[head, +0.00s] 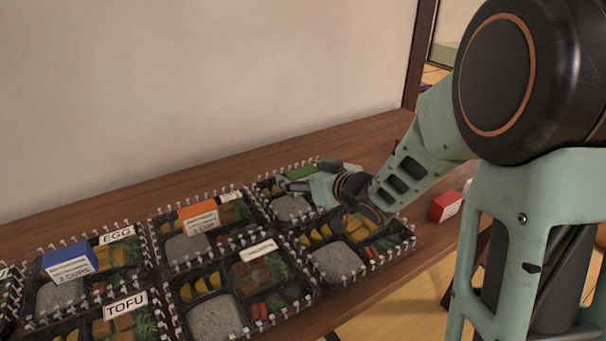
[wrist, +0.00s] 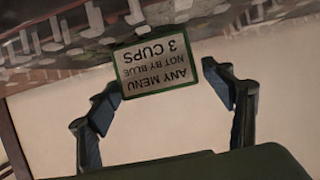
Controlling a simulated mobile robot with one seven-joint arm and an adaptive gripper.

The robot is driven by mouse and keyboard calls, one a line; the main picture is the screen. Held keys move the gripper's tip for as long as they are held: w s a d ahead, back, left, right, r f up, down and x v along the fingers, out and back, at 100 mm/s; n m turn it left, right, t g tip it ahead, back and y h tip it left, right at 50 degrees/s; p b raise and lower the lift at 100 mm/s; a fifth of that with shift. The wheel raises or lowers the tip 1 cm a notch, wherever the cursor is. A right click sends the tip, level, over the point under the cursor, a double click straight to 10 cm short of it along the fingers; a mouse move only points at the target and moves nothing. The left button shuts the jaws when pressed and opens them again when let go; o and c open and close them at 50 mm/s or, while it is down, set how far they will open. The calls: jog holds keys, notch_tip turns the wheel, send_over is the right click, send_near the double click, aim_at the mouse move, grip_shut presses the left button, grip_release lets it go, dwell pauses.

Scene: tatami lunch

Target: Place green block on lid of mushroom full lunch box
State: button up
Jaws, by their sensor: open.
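The green block (wrist: 155,62) has a white label reading "ANY MENU NOT BY BLUE 3 CUPS", upside down in the wrist view. In the head view the green block (head: 300,172) is at the far lunch box (head: 266,192), partly hidden by my gripper (head: 298,183). My gripper is open, its two fingers spread on either side of the block in the wrist view, with visible gaps. The block appears to rest on that box's lid. I cannot read which box is the mushroom one; the far right box's label is hidden.
An orange block (head: 198,215) and a blue block (head: 70,262) sit on other boxes. Labels read EGG (head: 117,235) and TOFU (head: 126,305). A red block (head: 445,205) lies at the table's right. The wall stands behind; bare wood (head: 365,135) lies beyond the boxes.

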jog(key=shift+s+d+r, duration=0.1)
jog(key=shift+r, duration=0.25)
jog(key=p+v, duration=0.3)
jog(key=v, duration=0.7)
jog(key=shift+s+d+r+p, duration=0.15)
jog(key=shift+s+d+p, duration=0.05)
jog(key=shift+s+p, duration=0.1)
jog(key=shift+s+d, duration=0.2)
jog(key=shift+s, duration=0.15)
